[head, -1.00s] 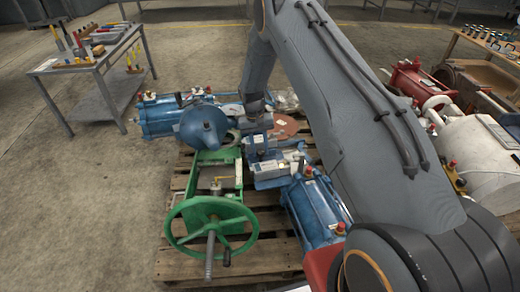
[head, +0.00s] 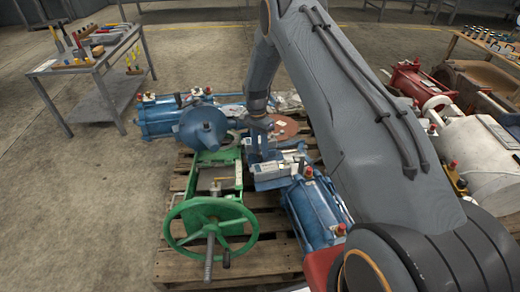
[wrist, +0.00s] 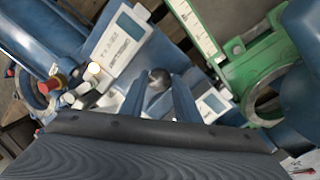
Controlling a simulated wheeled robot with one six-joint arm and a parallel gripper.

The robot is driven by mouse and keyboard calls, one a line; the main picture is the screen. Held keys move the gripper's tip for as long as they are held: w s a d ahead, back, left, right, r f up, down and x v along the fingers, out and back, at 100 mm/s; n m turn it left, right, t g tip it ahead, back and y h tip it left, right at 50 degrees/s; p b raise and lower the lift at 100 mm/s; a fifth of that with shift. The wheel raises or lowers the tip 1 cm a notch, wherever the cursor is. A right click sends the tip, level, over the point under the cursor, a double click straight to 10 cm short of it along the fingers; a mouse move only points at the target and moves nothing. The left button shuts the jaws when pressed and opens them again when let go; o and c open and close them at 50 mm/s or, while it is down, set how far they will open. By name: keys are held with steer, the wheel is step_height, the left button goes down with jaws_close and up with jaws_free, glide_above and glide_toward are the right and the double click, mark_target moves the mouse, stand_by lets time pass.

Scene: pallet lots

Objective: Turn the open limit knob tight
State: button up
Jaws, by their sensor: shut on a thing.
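A round dark grey knob (wrist: 158,79) sits between the two blue fingers of my gripper (wrist: 160,84) in the wrist view. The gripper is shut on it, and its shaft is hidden. The knob stands by a blue actuator housing with a white label panel (wrist: 122,42); the print is too small to read. In the head view my gripper (head: 259,150) points down at the blue unit with pale panels (head: 276,167), right of the green frame. The knob itself cannot be made out there.
A green frame with a handwheel (head: 210,230) stands at the pallet's (head: 262,262) front. A blue dome (head: 203,127) and a blue cylinder (head: 315,210) flank the unit. A tool table (head: 98,70) stands back left. The floor at left is clear.

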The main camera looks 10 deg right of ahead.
steer(key=shift+m, duration=0.6)
steer(key=o, duration=1)
steer(key=shift+o, duration=0.2)
step_height(320, 180, up, 8)
steer(key=w+p, duration=0.1)
steer(key=shift+w+f, duration=0.15)
steer(key=shift+w, duration=0.1)
